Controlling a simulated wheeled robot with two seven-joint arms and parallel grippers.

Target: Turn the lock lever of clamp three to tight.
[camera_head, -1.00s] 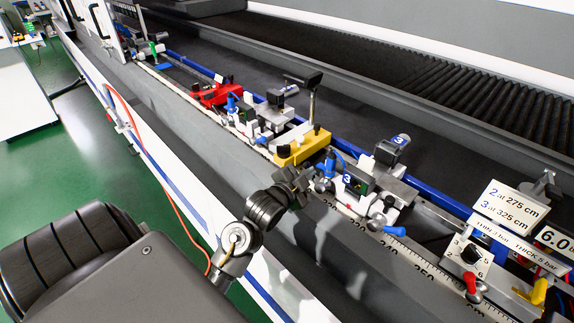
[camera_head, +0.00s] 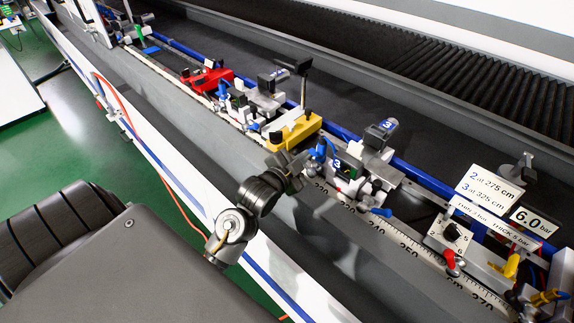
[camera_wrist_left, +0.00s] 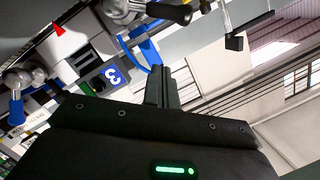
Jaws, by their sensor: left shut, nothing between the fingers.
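Clamp three (camera_head: 352,172) carries blue "3" labels and sits on the rail right of the yellow block. A blue lever (camera_head: 319,150) stands at its left side, and another blue handle (camera_head: 381,212) sticks out at its front right. I cannot tell which one is the lock lever. My left gripper (camera_head: 299,166) is shut and empty, just left of clamp three. In the left wrist view, the shut fingers (camera_wrist_left: 161,88) are beside the "3" label, close below a blue curved part (camera_wrist_left: 149,50); contact cannot be told. My right gripper is not in view.
A yellow block (camera_head: 293,132) with a tall post stands left of clamp three, and a red clamp (camera_head: 208,82) farther back. A regulator knob box (camera_head: 448,236) and sign plates (camera_head: 487,188) are at the right. The dark bed behind the rail is clear.

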